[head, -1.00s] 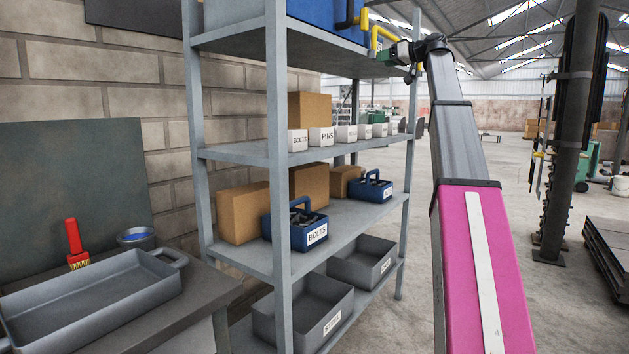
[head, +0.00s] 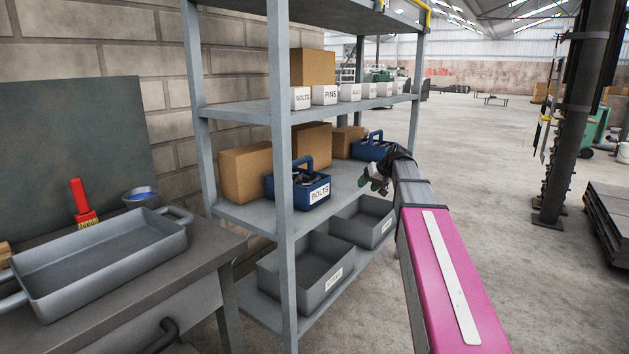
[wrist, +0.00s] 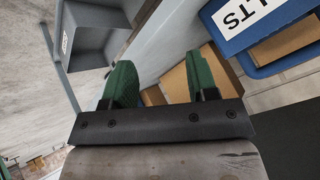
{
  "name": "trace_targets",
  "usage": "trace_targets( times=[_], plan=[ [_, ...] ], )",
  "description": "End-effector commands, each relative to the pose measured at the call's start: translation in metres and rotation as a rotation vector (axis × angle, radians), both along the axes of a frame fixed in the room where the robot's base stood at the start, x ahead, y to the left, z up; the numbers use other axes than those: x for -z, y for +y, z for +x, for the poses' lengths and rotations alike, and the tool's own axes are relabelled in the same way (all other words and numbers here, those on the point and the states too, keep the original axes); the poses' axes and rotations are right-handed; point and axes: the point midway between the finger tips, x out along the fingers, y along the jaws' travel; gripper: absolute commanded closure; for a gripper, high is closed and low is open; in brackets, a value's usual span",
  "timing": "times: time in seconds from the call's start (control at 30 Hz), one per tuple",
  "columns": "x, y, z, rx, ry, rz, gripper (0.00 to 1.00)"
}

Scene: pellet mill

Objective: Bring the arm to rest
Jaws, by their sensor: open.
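My arm reaches forward from the bottom right in the head view, and my gripper (head: 375,178) is in front of the shelving rack, near its middle shelf and right of the blue BOLTS carrier. In the wrist view my gripper (wrist: 160,82) shows two green fingers standing well apart with nothing between them. The blue BOLTS carrier (head: 298,188) stands on the middle shelf. Part of its white label (wrist: 245,15) shows at the top right of the wrist view, apart from the fingers.
The grey rack (head: 281,150) holds small labelled boxes, cartons (head: 245,174), a second blue carrier (head: 371,146) and grey bins (head: 310,270) low down. A bench at left bears a grey tray (head: 105,255) and a red brush (head: 83,203). The floor (head: 480,150) right of the rack is clear.

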Motion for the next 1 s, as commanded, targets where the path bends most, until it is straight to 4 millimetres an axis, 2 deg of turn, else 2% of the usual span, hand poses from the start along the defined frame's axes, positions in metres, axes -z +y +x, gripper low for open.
trace_targets(
  times=[0.03,0.2,0.37,0.5,0.7,0.8,0.9,1.0],
  plan=[
    [0.028,0.005,-0.019,0.01,0.039,-0.018,0.47],
    [0.106,0.012,-0.066,0.052,0.156,-0.09,0.47],
    [0.171,0.018,-0.117,0.086,0.259,-0.167,0.47],
    [0.221,0.02,-0.166,0.113,0.343,-0.239,0.47],
    [0.279,0.02,-0.237,0.145,0.447,-0.348,0.47],
    [0.298,0.019,-0.267,0.157,0.485,-0.395,0.47],
    [0.311,0.017,-0.288,0.166,0.512,-0.431,0.47],
    [0.319,0.016,-0.299,0.17,0.527,-0.453,0.47]
  ],
)
